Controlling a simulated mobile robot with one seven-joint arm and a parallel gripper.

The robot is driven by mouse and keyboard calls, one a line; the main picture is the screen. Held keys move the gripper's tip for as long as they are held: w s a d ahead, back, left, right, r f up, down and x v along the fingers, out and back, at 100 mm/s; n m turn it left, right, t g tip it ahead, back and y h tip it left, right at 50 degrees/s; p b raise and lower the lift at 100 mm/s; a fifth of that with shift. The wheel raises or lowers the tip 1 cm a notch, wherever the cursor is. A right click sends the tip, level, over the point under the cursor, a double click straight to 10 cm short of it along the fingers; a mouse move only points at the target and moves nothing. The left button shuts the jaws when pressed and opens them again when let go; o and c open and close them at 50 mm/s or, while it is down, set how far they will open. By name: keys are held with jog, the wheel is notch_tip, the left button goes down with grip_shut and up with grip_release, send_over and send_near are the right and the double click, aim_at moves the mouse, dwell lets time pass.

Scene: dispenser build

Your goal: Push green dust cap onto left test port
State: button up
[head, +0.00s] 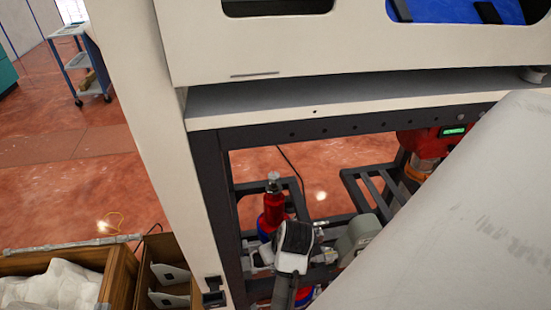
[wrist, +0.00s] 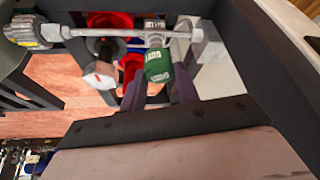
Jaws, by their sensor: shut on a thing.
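The green dust cap (wrist: 158,67) shows in the wrist view between the two dark fingers of my gripper (wrist: 159,76), which is shut on it. The cap sits just below a pale fitting (wrist: 155,40) on a horizontal metal pipe (wrist: 120,33). The cap's upper end appears to meet this fitting, but I cannot tell whether it is seated on a port. Left and right test ports cannot be told apart clearly. In the head view the cap cannot be made out among the fittings and arm parts inside the cabinet.
A grey end fitting (wrist: 28,31) and a white-faced part with a red mark (wrist: 102,75) are left of the cap. The dark cabinet frame (head: 214,185) encloses a red cylinder (head: 273,208) and a red unit with a green display (head: 452,131). A wooden crate (head: 120,275) stands outside, lower left.

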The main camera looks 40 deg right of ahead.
jog(key=shift+f+b, duration=0.6)
jog(key=shift+f, duration=0.65)
jog(key=o, duration=1.3)
jog(key=shift+r, duration=0.15)
jog(key=shift+r+p, duration=2.9)
jog(key=shift+p, duration=0.55)
